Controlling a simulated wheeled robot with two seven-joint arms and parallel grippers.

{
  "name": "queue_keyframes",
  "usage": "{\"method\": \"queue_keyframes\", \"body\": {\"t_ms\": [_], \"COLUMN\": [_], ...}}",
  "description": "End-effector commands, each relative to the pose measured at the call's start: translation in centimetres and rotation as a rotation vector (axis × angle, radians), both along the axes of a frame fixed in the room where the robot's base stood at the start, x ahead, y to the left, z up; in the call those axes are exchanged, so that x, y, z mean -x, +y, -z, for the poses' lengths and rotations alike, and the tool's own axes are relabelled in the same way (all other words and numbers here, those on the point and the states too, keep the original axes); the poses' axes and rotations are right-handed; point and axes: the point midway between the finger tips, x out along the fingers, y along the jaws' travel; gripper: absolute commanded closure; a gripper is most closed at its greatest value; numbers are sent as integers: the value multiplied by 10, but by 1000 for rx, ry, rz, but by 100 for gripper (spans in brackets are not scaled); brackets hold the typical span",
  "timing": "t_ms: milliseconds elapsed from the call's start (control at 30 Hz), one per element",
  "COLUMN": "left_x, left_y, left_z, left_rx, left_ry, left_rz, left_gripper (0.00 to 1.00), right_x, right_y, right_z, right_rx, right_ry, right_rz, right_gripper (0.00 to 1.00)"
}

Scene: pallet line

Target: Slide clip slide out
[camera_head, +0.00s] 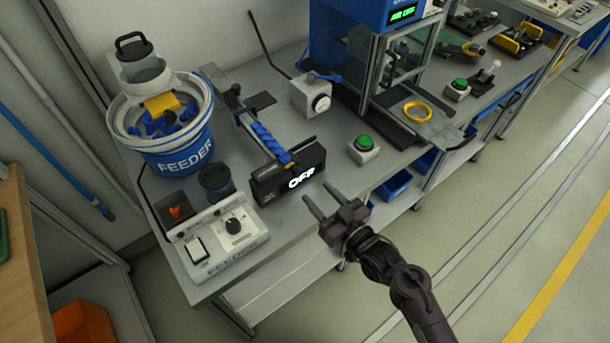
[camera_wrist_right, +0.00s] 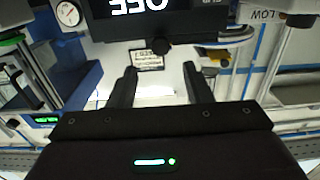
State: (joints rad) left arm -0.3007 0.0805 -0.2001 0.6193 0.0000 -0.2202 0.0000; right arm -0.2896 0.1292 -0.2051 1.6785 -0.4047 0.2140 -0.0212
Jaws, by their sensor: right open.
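A row of blue clip-like pieces (camera_head: 264,138) lies along a narrow rail that runs from the feeder side to a black box (camera_head: 266,190) with a lit OFF display. My left gripper is not in view.
A blue feeder bowl (camera_head: 184,155) stands at the left, with a control panel (camera_head: 220,240) in front. A green button (camera_head: 365,142) sits right of the box. A yellow ring (camera_head: 417,111) lies by a blue-topped machine. The floor right of the bench is clear.

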Motion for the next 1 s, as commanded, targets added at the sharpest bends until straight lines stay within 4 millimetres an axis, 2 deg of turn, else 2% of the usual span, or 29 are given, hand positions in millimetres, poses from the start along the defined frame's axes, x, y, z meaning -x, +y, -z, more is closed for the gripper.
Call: {"method": "queue_keyframes", "body": {"t_ms": [200, 400, 767, 1000], "left_x": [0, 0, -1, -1], "left_y": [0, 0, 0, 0], "left_z": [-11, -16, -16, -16], "left_rx": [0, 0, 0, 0], "left_ry": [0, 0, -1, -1], "left_rz": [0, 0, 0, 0], "left_gripper": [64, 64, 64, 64], "right_x": [-30, -50, -56, -55], "right_y": [21, 36, 40, 40], "right_z": [-3, -2, 0, 0], "right_rx": [-1, 1, 2, 2], "right_ry": [0, 1, 2, 2], "right_rz": [2, 2, 1, 1], "right_gripper": [55, 55, 55, 83]}}
